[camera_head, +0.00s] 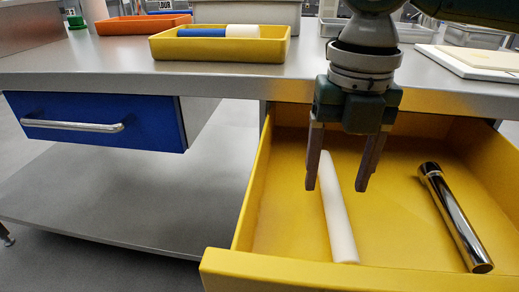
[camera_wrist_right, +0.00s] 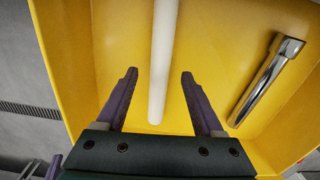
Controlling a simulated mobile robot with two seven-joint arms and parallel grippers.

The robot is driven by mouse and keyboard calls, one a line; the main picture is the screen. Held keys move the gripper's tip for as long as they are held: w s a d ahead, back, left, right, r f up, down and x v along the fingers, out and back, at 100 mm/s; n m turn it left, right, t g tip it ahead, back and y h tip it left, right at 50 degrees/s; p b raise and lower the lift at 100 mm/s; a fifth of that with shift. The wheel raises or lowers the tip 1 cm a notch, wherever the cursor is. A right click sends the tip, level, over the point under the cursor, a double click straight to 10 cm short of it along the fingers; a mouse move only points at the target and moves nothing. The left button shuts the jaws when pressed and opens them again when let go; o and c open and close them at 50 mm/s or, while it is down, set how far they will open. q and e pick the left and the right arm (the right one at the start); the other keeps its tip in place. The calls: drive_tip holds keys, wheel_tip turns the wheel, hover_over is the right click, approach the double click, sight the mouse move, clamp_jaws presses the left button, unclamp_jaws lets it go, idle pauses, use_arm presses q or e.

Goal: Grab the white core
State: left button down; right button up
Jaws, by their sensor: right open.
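The white core (camera_head: 338,212) is a long white rod lying lengthwise in the open yellow drawer (camera_head: 285,262). My right gripper (camera_head: 338,188) is open above it, fingers pointing down, with the rod's far part partly behind the fingers. In the right wrist view the white core (camera_wrist_right: 161,70) runs between the two fingertips (camera_wrist_right: 158,75), and nothing is gripped. I cannot tell the exact height of the fingertips over the rod. My left gripper is not in view.
A shiny metal cylinder (camera_head: 455,217) lies in the drawer to the right of the white core. A yellow tray (camera_head: 215,50) with a blue and white rod stands on the steel table (camera_head: 120,58). A blue drawer (camera_head: 100,118) is at the left. Drawer walls surround the gripper's space.

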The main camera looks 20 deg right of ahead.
wheel_tip(320, 180, down, 3)
drive_tip(key=shift+r+b, duration=0.1)
drive_tip(key=shift+b, duration=0.3)
drive_tip(key=shift+c, duration=0.3)
clamp_jaws()
